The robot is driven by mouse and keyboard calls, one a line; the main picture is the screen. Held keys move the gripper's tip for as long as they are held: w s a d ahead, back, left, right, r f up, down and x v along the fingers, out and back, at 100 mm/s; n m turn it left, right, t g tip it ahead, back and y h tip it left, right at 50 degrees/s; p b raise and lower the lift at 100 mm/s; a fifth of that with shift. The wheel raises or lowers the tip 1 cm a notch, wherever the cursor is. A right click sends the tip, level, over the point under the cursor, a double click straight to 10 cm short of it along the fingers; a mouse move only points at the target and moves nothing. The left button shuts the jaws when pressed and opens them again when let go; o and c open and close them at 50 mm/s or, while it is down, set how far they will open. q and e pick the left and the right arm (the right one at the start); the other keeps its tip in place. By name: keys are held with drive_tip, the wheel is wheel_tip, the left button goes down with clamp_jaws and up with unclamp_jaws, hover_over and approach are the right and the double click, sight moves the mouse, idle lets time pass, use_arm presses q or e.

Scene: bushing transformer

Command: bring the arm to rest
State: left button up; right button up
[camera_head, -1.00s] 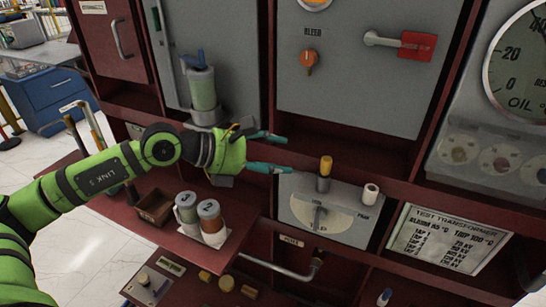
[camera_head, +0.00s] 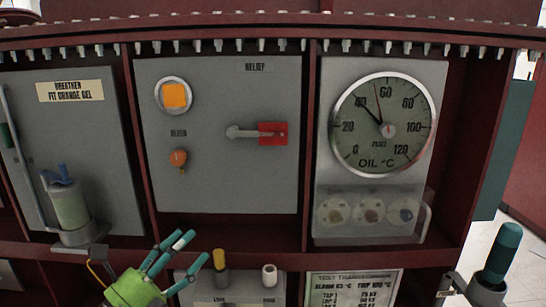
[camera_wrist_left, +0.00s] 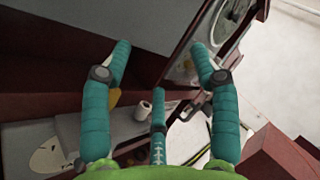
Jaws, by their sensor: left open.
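My left gripper (camera_head: 180,250) is green with teal fingers. It is at the bottom of the head view, in front of the lower cabinet edge, with fingers spread and nothing between them. The left wrist view shows the same gripper (camera_wrist_left: 160,62) open and empty, its fingers wide apart. Most of the left arm is below the head view.
A breather cylinder (camera_head: 69,208) stands left of the left gripper. A yellow-topped knob (camera_head: 219,262) and a white knob (camera_head: 269,276) are close to its right. Above are a red relief lever (camera_head: 272,133), an orange bleed knob (camera_head: 178,160) and an oil gauge (camera_head: 385,150).

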use_arm(q)
drive_tip(key=s+a+f+n+g+y, duration=0.2)
drive_tip(key=a+f+n+y, duration=0.3)
drive_tip(key=f+n+y, duration=0.45)
drive_tip(key=s+a+f+n+g+y, duration=0.1)
drive_tip(key=s+a+f+n+y, duration=0.35)
drive_tip(key=f+n, duration=0.75)
drive_tip(key=s+d+f+n+g+h, duration=0.1)
drive_tip(key=s+d+f+n+g, duration=0.25)
drive_tip(key=s+f+g, duration=0.45)
drive_tip(key=s+d+f+n+g+h, duration=0.1)
drive_tip(key=s+d+f+n+g, duration=0.25)
drive_tip(key=s+f, duration=0.45)
drive_tip(key=s+a+f, duration=0.1)
drive_tip(key=s+f, duration=0.1)
drive_tip(key=f, duration=0.8)
drive_tip(key=s+f, duration=0.2)
drive_tip(key=f, duration=0.9)
drive_tip(key=s+a+f+g, duration=0.2)
drive_tip(key=s+f, duration=1.1)
drive_tip(key=s, duration=0.2)
drive_tip(key=shift+s+a+f+y, duration=0.2)
drive_tip(key=shift+s+a+y, duration=0.1)
drive_tip(key=shift+s+a, duration=0.1)
